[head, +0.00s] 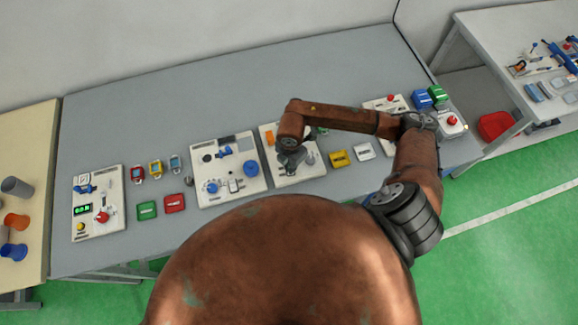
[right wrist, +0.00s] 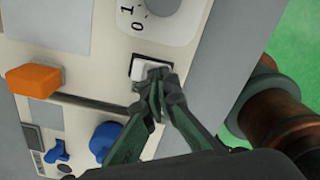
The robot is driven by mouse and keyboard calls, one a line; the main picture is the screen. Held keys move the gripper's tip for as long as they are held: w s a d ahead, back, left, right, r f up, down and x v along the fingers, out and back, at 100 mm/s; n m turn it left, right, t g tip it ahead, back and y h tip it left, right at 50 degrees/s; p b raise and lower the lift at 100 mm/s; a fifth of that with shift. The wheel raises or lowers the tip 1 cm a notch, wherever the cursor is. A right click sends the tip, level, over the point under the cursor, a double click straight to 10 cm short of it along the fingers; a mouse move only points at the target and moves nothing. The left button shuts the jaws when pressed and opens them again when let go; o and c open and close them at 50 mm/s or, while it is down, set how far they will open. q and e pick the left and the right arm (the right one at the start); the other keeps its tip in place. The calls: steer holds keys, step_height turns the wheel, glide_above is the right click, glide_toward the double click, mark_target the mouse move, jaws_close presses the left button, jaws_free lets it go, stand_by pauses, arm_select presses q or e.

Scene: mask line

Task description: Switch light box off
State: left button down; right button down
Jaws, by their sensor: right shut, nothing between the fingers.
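My right gripper (head: 291,162) is over a white panel (head: 312,172) in the middle of the grey table. In the right wrist view its fingers (right wrist: 158,78) are together and empty. The fingertips are at a white rocker switch (right wrist: 146,68) in a black frame and partly cover it. I cannot tell whether they touch it or which way it is tipped. A round dial (right wrist: 150,18) marked 0 and 1 is above the switch in that view. An orange block (right wrist: 34,80) is to the left. No part is clearly recognisable as a light box. My left gripper is out of view.
A panel with blue parts (head: 250,188) is just left, and another panel (head: 84,227) is at the far left. Yellow (head: 339,159) and white (head: 364,151) blocks lie to the right. A red button box (head: 462,129) is near the right end. The table's back strip is clear.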

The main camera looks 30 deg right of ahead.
steer(key=shift+r+p, duration=2.45)
steer(key=shift+r, duration=1.1)
